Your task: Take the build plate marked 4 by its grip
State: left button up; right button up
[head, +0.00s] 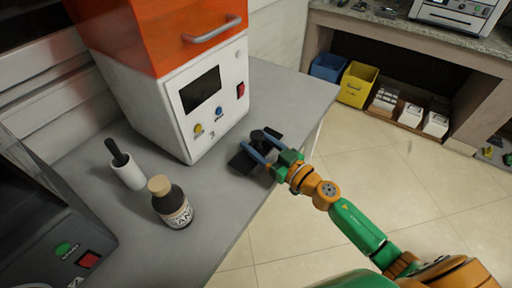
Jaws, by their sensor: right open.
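A small black plate (243,162) lies on the grey bench beside the white machine, with a dark raised piece (258,136) that looks like its grip. I cannot make out any number on it. My right gripper (259,147) reaches in from the right, its two blue fingers apart and open around or just over the dark piece. I cannot tell whether the fingers touch it. The fingers and hand hide part of the plate. My left gripper is not in view.
The white machine with an orange cover (160,30) stands just behind the plate. A brown bottle (172,204) and a white cylinder with a black handle (127,170) stand to the left. The grey bench (285,95) has free room, and its edge runs under my right arm.

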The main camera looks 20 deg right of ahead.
jog(key=shift+w+a, duration=0.15)
jog(key=shift+w, duration=0.1)
jog(key=shift+s, duration=0.15)
jog(key=shift+c, duration=0.7)
grip_shut()
dwell(0.3)
